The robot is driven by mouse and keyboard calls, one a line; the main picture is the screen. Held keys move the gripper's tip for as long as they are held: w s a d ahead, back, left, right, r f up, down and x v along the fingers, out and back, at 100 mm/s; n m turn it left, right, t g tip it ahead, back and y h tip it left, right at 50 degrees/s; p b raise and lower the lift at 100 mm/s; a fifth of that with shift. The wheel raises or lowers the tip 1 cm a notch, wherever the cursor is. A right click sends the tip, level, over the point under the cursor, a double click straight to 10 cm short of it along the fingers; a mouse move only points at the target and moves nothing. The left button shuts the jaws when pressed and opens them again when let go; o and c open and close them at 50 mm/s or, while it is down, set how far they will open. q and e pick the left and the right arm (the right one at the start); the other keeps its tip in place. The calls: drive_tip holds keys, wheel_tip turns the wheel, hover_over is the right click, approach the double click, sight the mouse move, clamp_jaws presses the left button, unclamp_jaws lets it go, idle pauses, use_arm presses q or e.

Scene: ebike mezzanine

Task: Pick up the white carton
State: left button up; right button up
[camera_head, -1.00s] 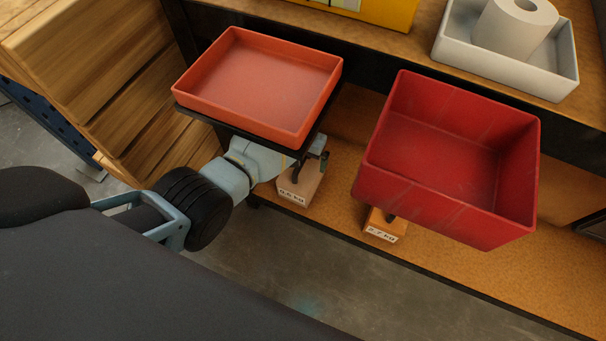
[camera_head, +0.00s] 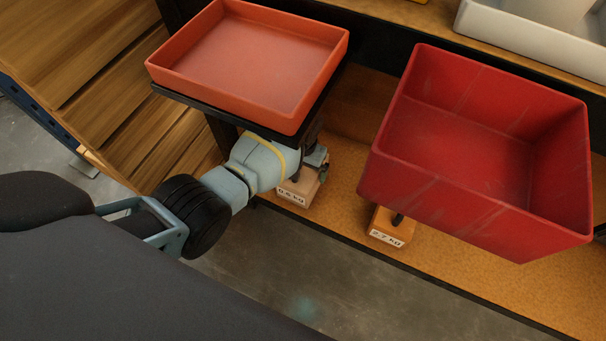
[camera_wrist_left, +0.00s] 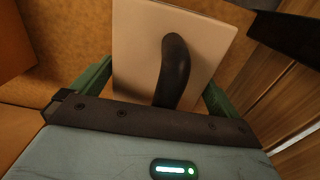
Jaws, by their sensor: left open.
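The white carton (camera_head: 302,188) looks pale beige and carries a label like "0.6 KG". It stands on the lower wooden shelf below the orange-red tray. In the left wrist view the pale carton (camera_wrist_left: 140,45) fills the upper middle, with a black curved handle (camera_wrist_left: 174,70) on its near face. My left gripper (camera_head: 318,165) is at the carton. Its green fingers (camera_wrist_left: 157,85) are open, one on each side of the carton in the wrist view; whether they touch it I cannot tell. My arm and the tray hide part of the carton in the head view. My right gripper is out of view.
The orange-red tray (camera_head: 250,68) on its black plate overhangs my left wrist closely. A deep red bin (camera_head: 455,188) stands to the right, above an orange box (camera_head: 391,227) labelled about "2.7 KG". A white tray (camera_head: 530,45) is on the upper shelf. Wooden boards (camera_head: 95,85) are at left.

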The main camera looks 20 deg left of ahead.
use_arm(q)
drive_tip(key=shift+c, duration=0.4)
drive_tip(key=shift+w+r, duration=0.1)
drive_tip(key=c, duration=1.1)
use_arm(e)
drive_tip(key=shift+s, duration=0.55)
use_arm(q)
drive_tip(key=shift+o, duration=0.2)
drive_tip(key=shift+r, duration=0.1)
drive_tip(key=shift+r+p, duration=0.5)
drive_tip(key=shift+r, duration=0.1)
drive_tip(key=r, duration=0.1)
drive_tip(key=p, duration=0.1)
drive_tip(key=r+p, duration=0.1)
drive_tip(key=shift+s+d+r, duration=0.3)
drive_tip(key=shift+d, duration=0.05)
drive_tip(key=s+d+r+p, duration=0.1)
drive_tip(key=s+d+p, duration=0.4)
drive_tip(key=s+d, duration=0.5)
drive_tip(key=shift+d+p, duration=0.4)
drive_tip(key=shift+d, duration=0.3)
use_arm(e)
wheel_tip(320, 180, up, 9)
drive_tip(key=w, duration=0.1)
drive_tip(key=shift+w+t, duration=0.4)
